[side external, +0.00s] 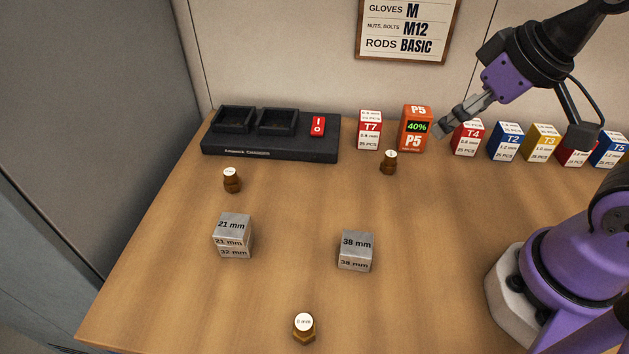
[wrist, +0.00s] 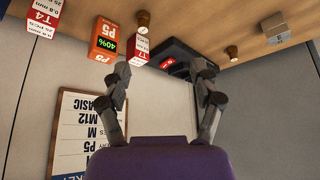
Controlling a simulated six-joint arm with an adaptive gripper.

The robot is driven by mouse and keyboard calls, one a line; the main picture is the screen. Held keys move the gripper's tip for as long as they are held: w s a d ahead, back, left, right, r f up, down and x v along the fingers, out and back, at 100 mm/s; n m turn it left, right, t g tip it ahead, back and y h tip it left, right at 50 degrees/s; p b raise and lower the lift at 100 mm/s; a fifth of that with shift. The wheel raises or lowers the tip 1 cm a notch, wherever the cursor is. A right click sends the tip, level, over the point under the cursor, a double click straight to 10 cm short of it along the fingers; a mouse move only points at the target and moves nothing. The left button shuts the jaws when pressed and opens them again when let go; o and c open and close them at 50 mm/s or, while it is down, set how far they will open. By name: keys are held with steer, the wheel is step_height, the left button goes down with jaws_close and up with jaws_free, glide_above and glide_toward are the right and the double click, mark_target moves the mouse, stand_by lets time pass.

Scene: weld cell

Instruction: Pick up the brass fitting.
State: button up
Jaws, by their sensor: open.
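Three brass fittings with white labelled tops stand on the table. One fitting (side external: 232,181) is at the left in front of the black tray unit. Another fitting (side external: 389,163) is in front of the orange P5 box. The third fitting (side external: 304,328) is near the front edge. Two of the fittings show in the wrist view, one at upper middle (wrist: 143,19) and one at upper right (wrist: 232,53). My gripper (side external: 442,132) is raised at the back right, near the P5 and T4 boxes. In the wrist view its fingers (wrist: 162,84) are apart with nothing between them.
A black two-bin unit (side external: 270,149) with a red switch stands at the back left. Metal blocks marked 21 mm (side external: 232,237) and 38 mm (side external: 356,252) sit mid-table. A T7 box (side external: 369,130), an orange P5 box (side external: 415,129) and several other boxes line the back. Table between blocks is clear.

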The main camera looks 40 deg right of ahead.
steer(key=m+g, duration=0.3)
steer(key=g, duration=0.3)
glide_above(304, 321)
step_height(304, 321, down, 10)
steer(key=shift+f, duration=0.25)
step_height(304, 321, down, 6)
steer(key=shift+f, duration=0.1)
jaws_close()
